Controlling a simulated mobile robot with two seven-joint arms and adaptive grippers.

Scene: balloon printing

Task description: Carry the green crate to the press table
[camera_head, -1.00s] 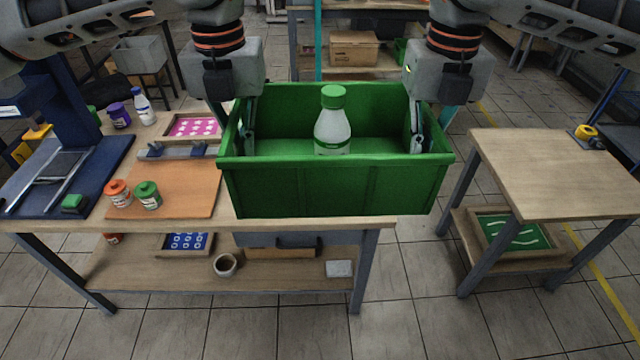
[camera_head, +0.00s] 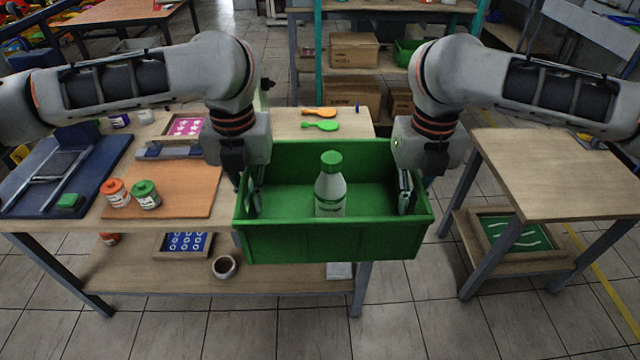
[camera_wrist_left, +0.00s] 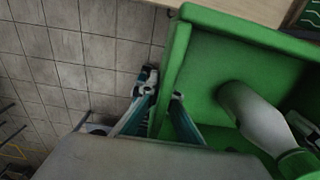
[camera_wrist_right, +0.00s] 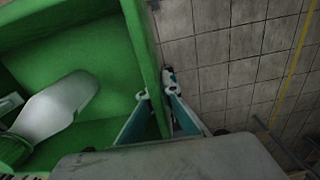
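The green crate (camera_head: 335,243) is level at the front of the wooden table with the blue press (camera_head: 62,170). It covers part of that table's front edge; I cannot tell whether it touches the table. A white bottle with a green cap (camera_head: 330,192) stands inside it. My left gripper (camera_head: 253,200) is shut on the crate's left wall, one finger on each side, as the left wrist view (camera_wrist_left: 160,95) shows. My right gripper (camera_head: 405,197) is shut on the right wall, also with the wall between its fingers in the right wrist view (camera_wrist_right: 158,95).
An orange board (camera_head: 180,180) carries an orange jar (camera_head: 116,194) and a green jar (camera_head: 145,195). Orange and green balloon-shaped pieces (camera_head: 320,125) lie behind the crate. Tiled floor lies between the tables.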

